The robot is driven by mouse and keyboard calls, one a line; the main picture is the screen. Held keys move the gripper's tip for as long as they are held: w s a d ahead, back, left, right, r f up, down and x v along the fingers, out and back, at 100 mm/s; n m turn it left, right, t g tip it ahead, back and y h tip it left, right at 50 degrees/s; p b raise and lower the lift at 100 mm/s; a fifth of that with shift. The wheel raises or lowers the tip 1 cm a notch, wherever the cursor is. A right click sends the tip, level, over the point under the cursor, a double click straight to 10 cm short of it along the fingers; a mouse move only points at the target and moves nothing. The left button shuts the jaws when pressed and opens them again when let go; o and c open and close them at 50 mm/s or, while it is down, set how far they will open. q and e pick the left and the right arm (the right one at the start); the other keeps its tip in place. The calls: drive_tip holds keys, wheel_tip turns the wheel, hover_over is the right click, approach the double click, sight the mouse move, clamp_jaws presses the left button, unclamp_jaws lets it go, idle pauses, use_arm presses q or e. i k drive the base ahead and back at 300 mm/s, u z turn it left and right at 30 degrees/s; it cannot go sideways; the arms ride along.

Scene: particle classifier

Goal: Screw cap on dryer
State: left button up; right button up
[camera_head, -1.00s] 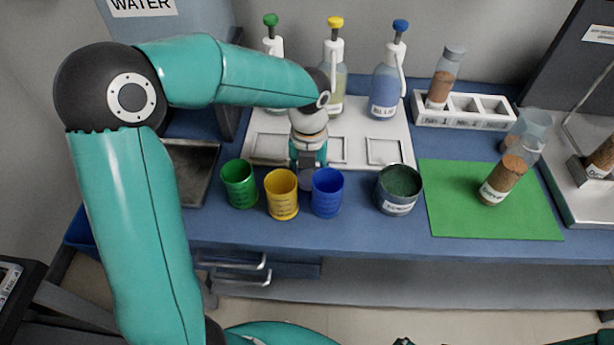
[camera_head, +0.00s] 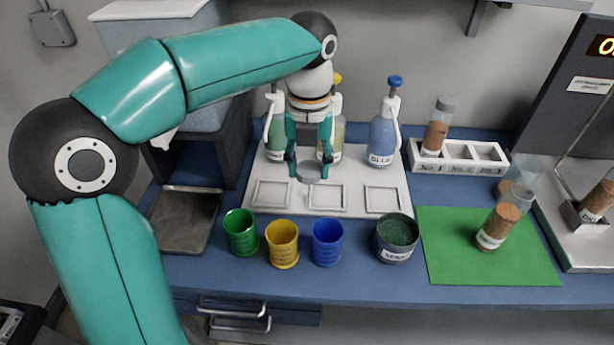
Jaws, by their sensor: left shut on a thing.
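A round grey cap (camera_head: 309,173) is held flat in the fingers of my left gripper (camera_head: 309,165), which is shut on it. The cap hangs above the white tray, clear of its surface. The dryer appears to be the dark open jar (camera_head: 396,240) with dark green contents and a white label that I cannot read clearly. It stands upright on the blue bench, to the right of and nearer than the cap. My right gripper is not in view.
Green (camera_head: 241,232), yellow (camera_head: 282,244) and blue (camera_head: 327,242) cups stand in a row left of the jar. A green mat (camera_head: 450,262) with a brown-filled tube (camera_head: 497,228) lies to the right.

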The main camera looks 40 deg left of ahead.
sight(516, 201)
drive_tip(key=k, duration=1)
